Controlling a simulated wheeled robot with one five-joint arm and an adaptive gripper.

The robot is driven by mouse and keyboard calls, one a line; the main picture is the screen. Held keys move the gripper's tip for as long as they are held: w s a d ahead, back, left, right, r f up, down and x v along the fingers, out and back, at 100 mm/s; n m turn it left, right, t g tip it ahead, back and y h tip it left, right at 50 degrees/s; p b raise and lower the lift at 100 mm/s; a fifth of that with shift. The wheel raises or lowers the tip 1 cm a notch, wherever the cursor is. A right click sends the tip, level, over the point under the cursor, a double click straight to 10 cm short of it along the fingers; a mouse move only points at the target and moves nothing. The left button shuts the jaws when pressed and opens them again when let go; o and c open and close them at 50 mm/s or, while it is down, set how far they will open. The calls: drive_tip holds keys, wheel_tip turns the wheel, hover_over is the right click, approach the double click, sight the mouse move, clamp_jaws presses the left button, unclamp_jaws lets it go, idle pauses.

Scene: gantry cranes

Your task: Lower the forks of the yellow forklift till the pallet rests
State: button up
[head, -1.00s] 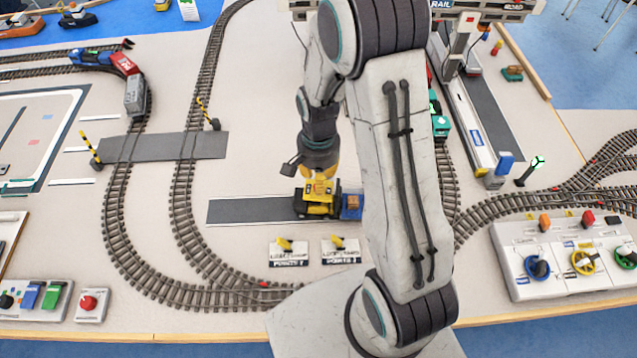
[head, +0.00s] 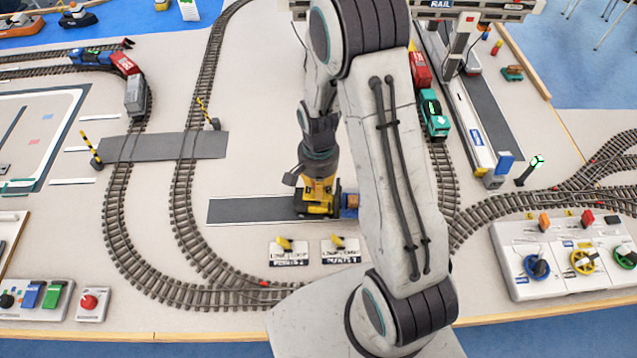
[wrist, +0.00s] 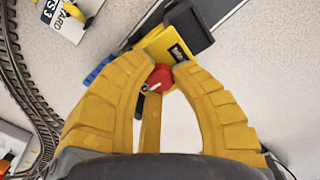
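The yellow forklift (head: 316,210) stands on the dark grey strip, mostly covered by my gripper in the head view. In the wrist view its yellow body (wrist: 166,46) and black part lie just past my fingertips. A red knob (wrist: 160,78) with a white mark sits between the tips of my gripper (wrist: 160,70). Little or no gap shows on either side of it, and I cannot tell whether the fingers press on it. A blue item with a brown load (head: 350,205) is at the forklift's right, partly behind my arm; forks and pallet are not clear.
The grey strip (head: 250,210) is clear left of the forklift. Two small signs with yellow levers (head: 284,247) stand in front. Rail tracks (head: 185,200) curve past on the left. A control panel (head: 565,260) with coloured knobs is at the right.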

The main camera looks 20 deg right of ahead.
clamp_jaws()
drive_tip(key=shift+n+b, duration=0.3)
drive_tip(key=shift+f+n+b, duration=0.15)
drive_tip(key=shift+n+b, duration=0.6)
drive_tip(key=shift+n, duration=0.25)
drive_tip(key=n+b, duration=0.2)
drive_tip(key=n, duration=0.2)
drive_tip(key=shift+n+b, duration=0.8)
drive_tip(key=shift+n, duration=0.8)
